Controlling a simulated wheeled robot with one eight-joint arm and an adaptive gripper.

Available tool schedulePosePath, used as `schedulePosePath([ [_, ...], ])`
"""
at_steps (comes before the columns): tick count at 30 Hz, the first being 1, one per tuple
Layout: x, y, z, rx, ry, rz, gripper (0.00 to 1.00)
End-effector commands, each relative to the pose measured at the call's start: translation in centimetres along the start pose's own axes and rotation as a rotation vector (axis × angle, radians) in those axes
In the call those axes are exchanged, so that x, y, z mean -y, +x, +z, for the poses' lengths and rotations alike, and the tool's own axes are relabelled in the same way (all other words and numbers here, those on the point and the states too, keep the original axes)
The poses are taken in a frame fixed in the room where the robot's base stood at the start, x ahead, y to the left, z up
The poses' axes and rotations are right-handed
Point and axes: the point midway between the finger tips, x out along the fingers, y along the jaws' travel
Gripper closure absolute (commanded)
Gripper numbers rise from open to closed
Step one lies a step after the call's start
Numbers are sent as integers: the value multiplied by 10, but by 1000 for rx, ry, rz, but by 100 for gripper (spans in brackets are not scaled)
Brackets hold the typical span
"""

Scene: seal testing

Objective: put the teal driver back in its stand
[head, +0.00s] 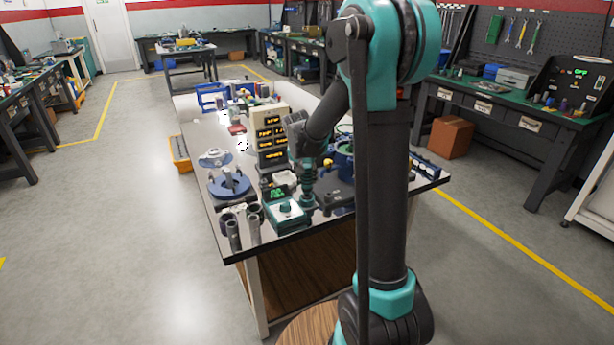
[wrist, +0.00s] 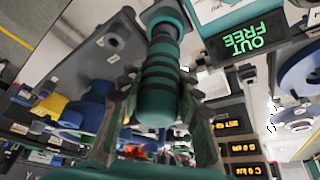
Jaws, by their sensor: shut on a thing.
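The teal driver (wrist: 160,85), with dark bands around its handle, is between the fingers of my gripper (wrist: 150,100) in the wrist view. My gripper (head: 304,160) is shut on it, and in the head view the driver (head: 307,180) hangs roughly upright below it. The driver's far end meets or overlaps a teal and grey square holder (wrist: 166,12), which looks like the stand. I cannot tell whether the tip is inside it. Beside it is a small green-lit display (wrist: 250,40) reading "OUT" and "FREE". A teal-and-white box (head: 287,213) stands at the bench's front.
Grey tubes (head: 234,234) stand at the bench's front left corner, near a round blue fixture (head: 229,184). A stack of amber-lit readouts (head: 270,135) stands behind. Blue equipment (head: 344,160) is close on the right. The bench's left strip has some bare room.

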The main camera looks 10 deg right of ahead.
Motion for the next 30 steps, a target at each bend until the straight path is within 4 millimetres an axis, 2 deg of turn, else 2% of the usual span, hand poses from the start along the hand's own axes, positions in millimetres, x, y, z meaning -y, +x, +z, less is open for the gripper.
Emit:
schedulePosePath([
  [23,0,3,1,0,0,0,100],
  [24,0,3,1,0,0,0,63],
  [29,0,3,1,0,0,0,43],
  [30,0,3,1,0,0,0,42],
])
